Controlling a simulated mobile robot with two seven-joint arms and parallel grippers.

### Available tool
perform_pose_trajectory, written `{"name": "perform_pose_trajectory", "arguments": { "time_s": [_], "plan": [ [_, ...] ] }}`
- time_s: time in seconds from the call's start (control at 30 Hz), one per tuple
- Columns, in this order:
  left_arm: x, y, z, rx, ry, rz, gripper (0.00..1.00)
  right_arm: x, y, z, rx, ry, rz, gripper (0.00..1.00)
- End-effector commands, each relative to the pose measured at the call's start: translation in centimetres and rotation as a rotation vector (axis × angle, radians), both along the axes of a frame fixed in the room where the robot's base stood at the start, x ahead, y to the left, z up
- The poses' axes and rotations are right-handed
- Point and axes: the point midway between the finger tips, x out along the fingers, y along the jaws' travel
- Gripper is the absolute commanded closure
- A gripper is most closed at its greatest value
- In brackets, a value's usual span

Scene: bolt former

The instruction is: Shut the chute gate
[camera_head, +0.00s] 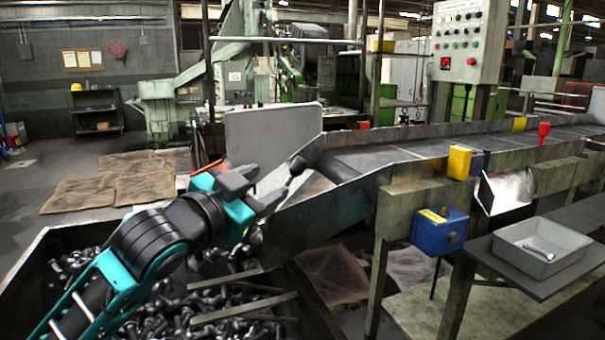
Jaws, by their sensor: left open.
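The conveyor (400,157) ends in a sloping metal chute (335,205) above a bin of bolts. A pale grey flat panel (272,135) stands upright at the chute's far side; it looks like the chute gate, swung open, but its hinge is hidden. My left gripper (285,183) is at the chute's lower mouth, in front of the panel's lower part. Its dark fingers are spread with nothing between them. I cannot tell whether a finger touches the panel or the chute wall. My right gripper is not in view.
The bin of dark bolts (215,300) lies below my left arm. A blue box (440,231) and yellow box (459,162) are fixed to the conveyor frame. A grey tray (543,247) with a bolt sits on a shelf at right. A control panel (470,40) stands behind.

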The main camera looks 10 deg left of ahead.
Motion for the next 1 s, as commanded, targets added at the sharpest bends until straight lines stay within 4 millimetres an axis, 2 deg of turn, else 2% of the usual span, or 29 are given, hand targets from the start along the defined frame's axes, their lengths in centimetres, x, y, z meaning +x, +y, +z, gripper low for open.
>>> {"name": "perform_pose_trajectory", "arguments": {
  "time_s": [0.6,0.8,1.0],
  "plan": [
    [9.5,-3.2,0.1,0.0,-0.001,0.0,0.45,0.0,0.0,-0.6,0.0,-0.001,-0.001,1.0],
    [11.2,-3.7,0.1,-0.001,0.0,0.0,0.45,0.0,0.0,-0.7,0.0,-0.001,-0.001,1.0],
    [11.7,-3.9,0.1,0.0,0.0,0.0,0.45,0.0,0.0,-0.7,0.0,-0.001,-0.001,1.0]
  ]
}}
